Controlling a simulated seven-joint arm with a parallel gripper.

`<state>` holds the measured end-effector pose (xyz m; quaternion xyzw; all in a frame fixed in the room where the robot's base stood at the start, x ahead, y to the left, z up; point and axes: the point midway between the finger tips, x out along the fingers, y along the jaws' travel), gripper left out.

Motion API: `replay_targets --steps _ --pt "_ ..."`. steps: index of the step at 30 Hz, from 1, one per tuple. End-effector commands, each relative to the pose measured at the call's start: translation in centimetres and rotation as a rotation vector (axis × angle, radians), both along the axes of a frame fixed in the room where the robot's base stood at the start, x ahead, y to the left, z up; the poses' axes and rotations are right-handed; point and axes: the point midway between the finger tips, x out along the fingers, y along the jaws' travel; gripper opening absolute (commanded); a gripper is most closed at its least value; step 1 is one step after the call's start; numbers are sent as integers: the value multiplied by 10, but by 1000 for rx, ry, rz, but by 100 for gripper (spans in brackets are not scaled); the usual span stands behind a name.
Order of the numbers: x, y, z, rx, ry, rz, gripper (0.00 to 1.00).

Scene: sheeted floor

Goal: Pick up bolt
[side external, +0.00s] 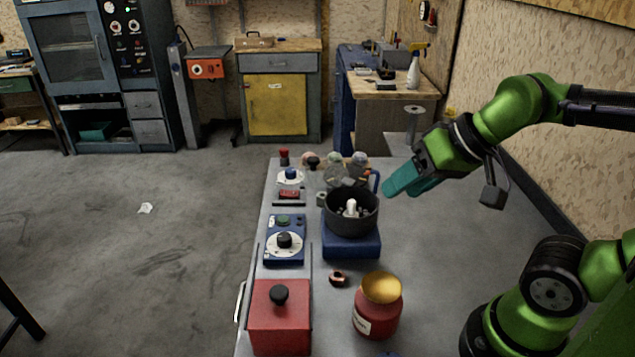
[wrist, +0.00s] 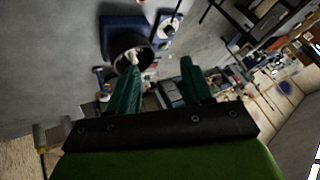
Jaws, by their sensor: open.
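I cannot make out a bolt for certain in either view. A dark round pot (side external: 350,218) stands on a blue base (side external: 350,243), with small pale and metallic pieces inside that are too small to name. A small copper-coloured piece (side external: 338,278) lies on the grey bench in front of the base. My gripper (side external: 390,188) is tilted in the air to the right of the pot, with teal fingers. In the wrist view my gripper (wrist: 160,62) has its fingers spread, with nothing held between them. The pot (wrist: 132,55) shows close to the left fingertip there.
A red jar (side external: 377,315) with a gold top and a red box (side external: 280,318) with a black knob stand at the front of the bench (side external: 440,250). A blue dial unit (side external: 285,242) is left of the pot. Rounded items crowd behind it. The bench's right side is clear.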

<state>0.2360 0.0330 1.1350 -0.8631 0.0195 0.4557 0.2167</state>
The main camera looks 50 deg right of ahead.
Motion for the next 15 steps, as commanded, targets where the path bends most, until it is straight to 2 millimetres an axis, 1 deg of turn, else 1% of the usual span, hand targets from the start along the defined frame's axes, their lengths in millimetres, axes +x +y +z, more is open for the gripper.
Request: replay_targets --steps 5,8,11,14,15 --pt "0 0 -1 0 3 1 50" --pt "4 0 -9 1 41 1 50" --pt "20 -2 -10 -12 92 2 50" --pt "46 -9 -9 -30 183 -17 50" --pt "58 -12 -8 -37 225 -35 50"
